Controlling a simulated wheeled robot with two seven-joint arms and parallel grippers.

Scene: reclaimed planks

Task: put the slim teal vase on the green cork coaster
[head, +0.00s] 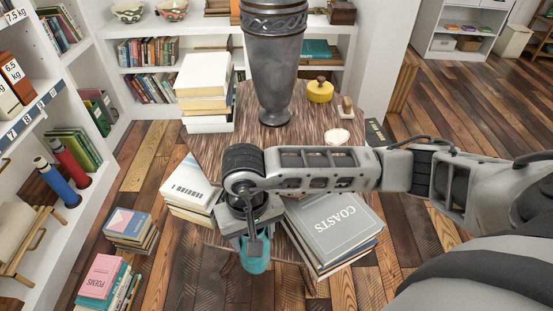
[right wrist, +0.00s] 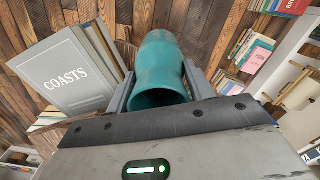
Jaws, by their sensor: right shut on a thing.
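The slim teal vase (head: 255,266) shows below my right gripper (head: 254,246) in the head view, mostly hidden by the gripper. In the right wrist view the vase (right wrist: 160,65) lies between the two fingers, its open mouth toward the camera, and my right gripper (right wrist: 160,88) is shut on it. The vase is in front of the table's near edge in the head picture; its lower end is hidden. I cannot make out the green cork coaster in either view. My left gripper is not in view.
A wooden table (head: 213,150) carries a large grey metal vase (head: 275,60), a stack of books (head: 205,85), a yellow round pot (head: 320,91) and a white shell-like object (head: 337,136). Book piles stand at left (head: 190,185) and right (head: 335,225). Shelves line the left and back.

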